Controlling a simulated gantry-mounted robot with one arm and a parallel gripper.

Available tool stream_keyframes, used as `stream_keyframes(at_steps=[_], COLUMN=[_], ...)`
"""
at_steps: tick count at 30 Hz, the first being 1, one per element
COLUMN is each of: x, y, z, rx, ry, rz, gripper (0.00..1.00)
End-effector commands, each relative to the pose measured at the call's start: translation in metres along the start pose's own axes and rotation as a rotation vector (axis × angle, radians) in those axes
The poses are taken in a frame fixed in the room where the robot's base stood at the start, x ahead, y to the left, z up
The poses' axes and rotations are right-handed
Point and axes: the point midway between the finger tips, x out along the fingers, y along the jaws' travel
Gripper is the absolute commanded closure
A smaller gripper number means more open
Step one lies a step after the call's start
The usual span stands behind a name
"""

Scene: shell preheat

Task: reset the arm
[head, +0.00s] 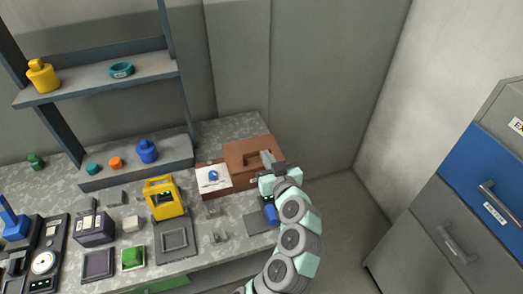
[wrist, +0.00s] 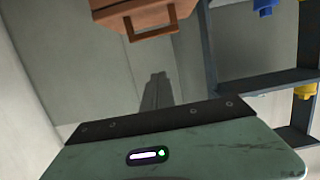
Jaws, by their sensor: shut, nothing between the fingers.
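My gripper (head: 268,160) is at the end of my arm, above the right part of the workbench, in front of the brown box (head: 262,147) in the head view. In the wrist view my gripper (wrist: 155,80) has its fingers together with nothing between them. The brown box shows at the top of the wrist view (wrist: 140,14), with its handle. I cannot tell from these views whether the gripper touches the box.
A shelf (head: 100,80) stands at the back left. A drawer cabinet (head: 470,215) stands at the right; floor (head: 350,225) lies between.

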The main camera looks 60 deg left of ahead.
Motion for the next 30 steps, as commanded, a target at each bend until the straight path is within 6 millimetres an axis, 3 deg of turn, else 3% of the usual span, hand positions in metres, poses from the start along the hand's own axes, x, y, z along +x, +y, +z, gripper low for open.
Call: stream_keyframes(at_steps=[6, 16, 19, 22, 25, 30], x=[-0.026, -0.031, -0.033, -0.04, -0.06, -0.131], y=[0.0, 0.0, 0.011, 0.046, 0.1, 0.189], z=[0.0, 0.0, 0.005, 0.017, 0.039, 0.077], rx=[0.002, 0.002, 0.021, 0.074, 0.145, 0.212], ry=[-0.001, -0.001, 0.003, 0.023, 0.062, 0.172], rz=[0.001, 0.001, 0.038, 0.154, 0.345, 0.715], gripper=[1.0, 1.0, 1.0, 1.0, 1.0, 1.0])
